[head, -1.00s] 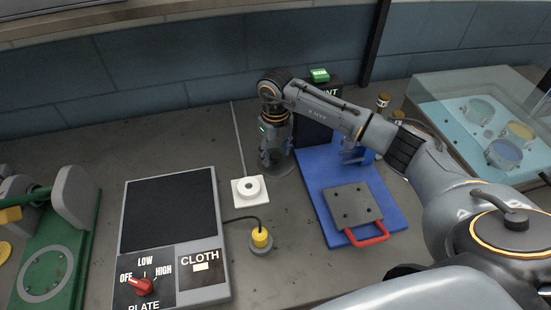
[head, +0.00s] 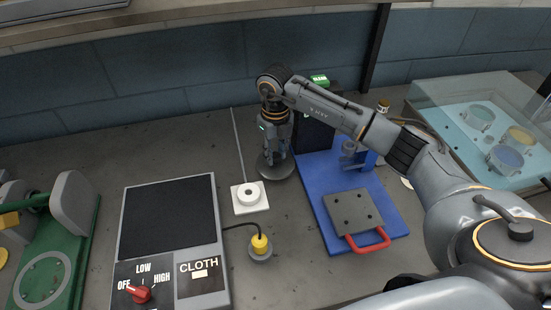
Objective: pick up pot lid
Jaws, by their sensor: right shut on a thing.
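The pot lid (head: 282,171), a round dark grey disc, is below my right gripper (head: 274,150), left of the blue board. My right gripper points down over the middle of the lid, and its fingers are shut on the lid's upper part, which they mostly hide. I cannot tell whether the lid still touches the bench. My left gripper is not in view.
The blue board (head: 312,192) carries a grey plate (head: 353,211) with a red handle (head: 370,241). A hot plate (head: 168,220), a white square base (head: 249,197) and a yellow-topped plug (head: 260,246) are to the left. A clear water tank (head: 455,115) stands at right.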

